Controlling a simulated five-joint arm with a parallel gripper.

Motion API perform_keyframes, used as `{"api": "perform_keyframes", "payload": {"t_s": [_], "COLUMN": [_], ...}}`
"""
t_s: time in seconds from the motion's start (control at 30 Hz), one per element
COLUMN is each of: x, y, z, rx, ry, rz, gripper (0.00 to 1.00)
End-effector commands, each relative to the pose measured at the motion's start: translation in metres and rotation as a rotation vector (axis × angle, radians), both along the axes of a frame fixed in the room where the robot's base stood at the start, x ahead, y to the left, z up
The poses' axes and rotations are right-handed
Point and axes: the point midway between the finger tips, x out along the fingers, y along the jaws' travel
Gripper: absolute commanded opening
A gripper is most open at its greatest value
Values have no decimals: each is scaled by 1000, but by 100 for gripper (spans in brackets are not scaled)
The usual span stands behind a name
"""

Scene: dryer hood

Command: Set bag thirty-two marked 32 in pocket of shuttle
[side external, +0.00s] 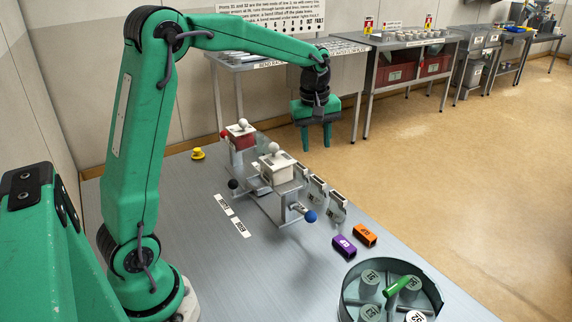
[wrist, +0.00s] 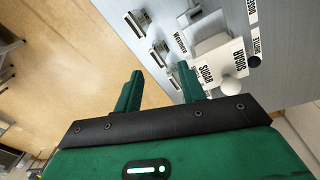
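My gripper (side external: 316,147) hangs in the air beyond the white-and-red fixture, its two green fingers apart. In the wrist view my gripper (wrist: 159,70) is open with nothing between its fingers. A round grey tray (side external: 345,293) at the lower right holds several round labelled pieces. A white-topped piece (side external: 415,316) at its near edge has a mark that may read 32, partly cut off by the frame. The fixture has a white block (side external: 277,167) with a knob, also seen in the wrist view (wrist: 215,50).
A green rod (side external: 403,285) lies over the tray. A purple block (side external: 344,246) and an orange block (side external: 365,235) lie beyond it. Several grey metal holders (side external: 318,190) line the table edge. A blue ball (side external: 310,216) sticks out of the fixture. The table's left side is mostly clear.

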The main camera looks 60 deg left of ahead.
Motion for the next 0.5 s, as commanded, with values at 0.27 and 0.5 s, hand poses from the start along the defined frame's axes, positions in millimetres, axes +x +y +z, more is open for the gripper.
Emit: {"api": "perform_keyframes", "payload": {"t_s": [0.27,0.5], "x": [37,51], "y": [28,39], "z": [-45,-65], "rx": [-29,-38], "ry": [72,98], "rz": [231,333], "gripper": [40,40]}}
